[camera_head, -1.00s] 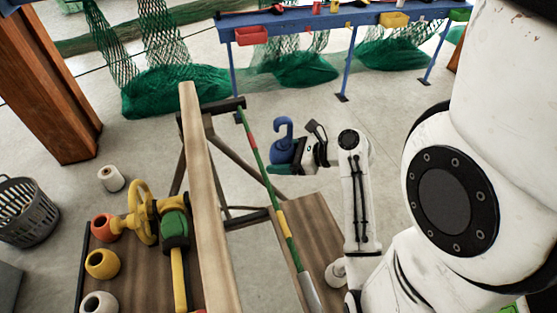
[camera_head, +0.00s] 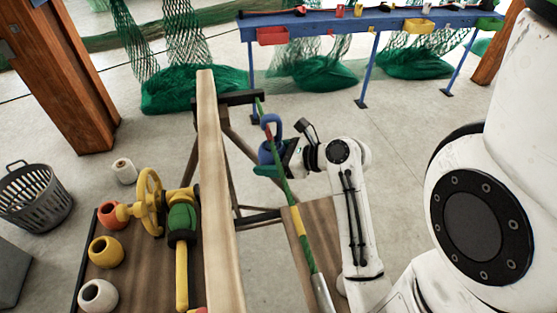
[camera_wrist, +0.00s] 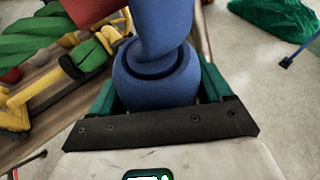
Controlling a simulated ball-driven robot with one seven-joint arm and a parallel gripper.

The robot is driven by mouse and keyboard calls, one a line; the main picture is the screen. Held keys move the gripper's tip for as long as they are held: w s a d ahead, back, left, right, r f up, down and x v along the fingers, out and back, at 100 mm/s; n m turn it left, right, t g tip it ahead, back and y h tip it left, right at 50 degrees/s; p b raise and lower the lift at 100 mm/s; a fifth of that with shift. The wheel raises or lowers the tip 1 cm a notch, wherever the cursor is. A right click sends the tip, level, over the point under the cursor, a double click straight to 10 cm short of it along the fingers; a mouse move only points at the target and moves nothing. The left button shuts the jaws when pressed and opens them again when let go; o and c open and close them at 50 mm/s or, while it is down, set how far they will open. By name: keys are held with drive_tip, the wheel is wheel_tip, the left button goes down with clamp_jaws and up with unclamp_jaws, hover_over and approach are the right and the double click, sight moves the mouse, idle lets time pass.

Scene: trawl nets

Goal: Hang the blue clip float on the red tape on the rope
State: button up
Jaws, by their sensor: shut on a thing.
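The blue clip float (camera_head: 265,154) is held upright with its hook at the top; its round body and thick stem fill the middle of the wrist view (camera_wrist: 150,85). My gripper (camera_head: 276,168) is shut on its body, with green fingers on both sides (camera_wrist: 158,95). The green rope (camera_head: 284,200) runs slanting past the float. The red tape (camera_head: 267,133) on the rope is at the hook in the head view. In the wrist view the red tape (camera_wrist: 88,10) is just left of the stem. I cannot tell whether the hook is around the rope; its top is cut off there.
A long wooden beam (camera_head: 212,190) stands left of the rope. Yellow tape (camera_head: 300,228) marks the rope nearer me. A bench left holds a yellow handwheel (camera_head: 150,203) and several pots. A blue table (camera_head: 345,25) with bins and green nets stand behind.

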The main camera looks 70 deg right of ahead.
drive_tip(key=shift+w+a+f, duration=0.1)
drive_tip(key=shift+w+a, duration=0.15)
drive_tip(key=shift+w, duration=0.1)
drive_tip(key=shift+f+b, duration=0.4)
drive_tip(key=shift+f, duration=0.85)
drive_tip(key=o, duration=1)
drive_tip(key=d+v, duration=0.1)
drive_tip(key=v, duration=0.9)
drive_tip(key=shift+s+a, duration=0.35)
drive_tip(key=shift+a, duration=0.15)
drive_tip(key=shift+r, duration=0.15)
